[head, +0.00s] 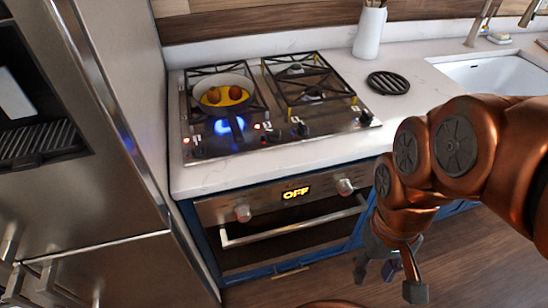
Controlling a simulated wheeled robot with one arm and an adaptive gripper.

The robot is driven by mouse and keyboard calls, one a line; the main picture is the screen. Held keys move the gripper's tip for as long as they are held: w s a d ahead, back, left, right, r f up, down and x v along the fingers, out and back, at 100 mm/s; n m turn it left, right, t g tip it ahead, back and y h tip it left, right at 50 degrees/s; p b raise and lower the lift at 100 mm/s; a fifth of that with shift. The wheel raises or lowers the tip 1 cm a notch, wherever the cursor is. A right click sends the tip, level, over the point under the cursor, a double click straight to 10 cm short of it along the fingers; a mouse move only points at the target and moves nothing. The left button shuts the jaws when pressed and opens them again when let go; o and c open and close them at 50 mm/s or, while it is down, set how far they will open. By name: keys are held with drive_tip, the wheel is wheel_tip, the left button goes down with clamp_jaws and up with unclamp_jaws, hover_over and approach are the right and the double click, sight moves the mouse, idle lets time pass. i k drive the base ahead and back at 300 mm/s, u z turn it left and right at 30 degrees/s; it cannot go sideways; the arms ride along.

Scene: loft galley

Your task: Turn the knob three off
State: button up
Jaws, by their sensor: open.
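The cooktop (345,127) in the head view has black knobs along its front edge: a left knob (197,150), a second knob (270,135), a third knob from the left (300,130) and a right knob (366,117). No numbering is readable, and the knobs' exact angles are too small to tell. A blue flame (224,127) burns at the left front, below a pan (246,82) with yellow and brown food. My gripper (388,280) is open and empty, low in front of the oven, below and right of the knobs and apart from them.
A tall steel fridge (90,150) stands left. A white utensil holder (370,32), black trivet (388,83) and sink (492,76) are right. Counter near the trivet is clear.

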sight(273, 136)
drive_tip(key=u, duration=0.6)
drive_tip(key=i, duration=0.4)
drive_tip(key=u, duration=1.7)
drive_tip(key=k, duration=0.25)
drive_tip(key=z, duration=0.65)
drive_tip(key=i, duration=0.35)
drive_tip(key=u, duration=0.05)
